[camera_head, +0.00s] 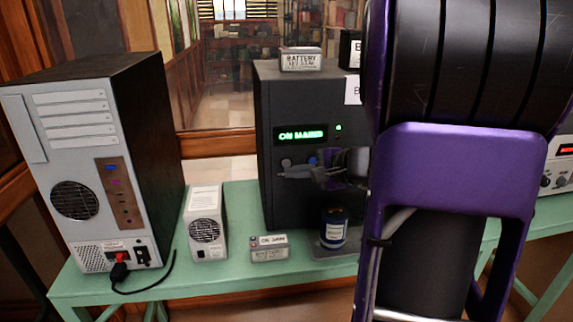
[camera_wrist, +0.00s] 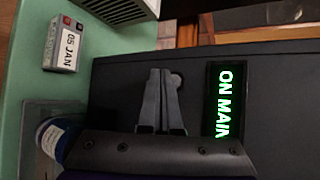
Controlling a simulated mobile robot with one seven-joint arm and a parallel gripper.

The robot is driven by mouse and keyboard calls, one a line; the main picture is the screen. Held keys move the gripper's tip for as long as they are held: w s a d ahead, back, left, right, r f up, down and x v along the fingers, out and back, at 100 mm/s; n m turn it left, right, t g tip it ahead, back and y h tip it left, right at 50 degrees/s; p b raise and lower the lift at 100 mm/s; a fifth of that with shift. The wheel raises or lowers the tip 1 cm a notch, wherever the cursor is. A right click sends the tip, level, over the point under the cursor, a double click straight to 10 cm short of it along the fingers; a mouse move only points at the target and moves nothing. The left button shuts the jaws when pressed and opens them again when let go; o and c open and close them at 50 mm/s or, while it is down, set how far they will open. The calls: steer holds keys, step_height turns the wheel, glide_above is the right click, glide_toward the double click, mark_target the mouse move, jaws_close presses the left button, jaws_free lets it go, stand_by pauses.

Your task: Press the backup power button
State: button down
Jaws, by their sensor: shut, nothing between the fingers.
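The black power unit (camera_head: 285,100) stands on the green table with a lit green display (camera_head: 300,135) reading "ON MAINS". A small round grey button (camera_head: 286,163) sits on its front below the display; it also shows in the wrist view (camera_wrist: 177,79), partly behind my fingertips. I see no label naming it. My gripper (camera_head: 281,174) is shut and empty, its fingers pointing left across the unit's front, the tips just below the button. In the wrist view the closed fingers (camera_wrist: 163,72) overlap the button's edge. I cannot tell whether they touch it.
A date block (camera_head: 269,248), a small white vented box (camera_head: 206,225) and a tall grey computer case (camera_head: 75,170) stand to the left. A battery box (camera_head: 300,60) sits on top of the unit.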

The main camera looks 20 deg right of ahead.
steer(key=s, duration=0.2)
steer(key=s+a, duration=0.1)
steer(key=s, duration=0.1)
steer(key=shift+s+a, duration=0.1)
steer(key=shift+s, duration=0.05)
stand_by(0.4)
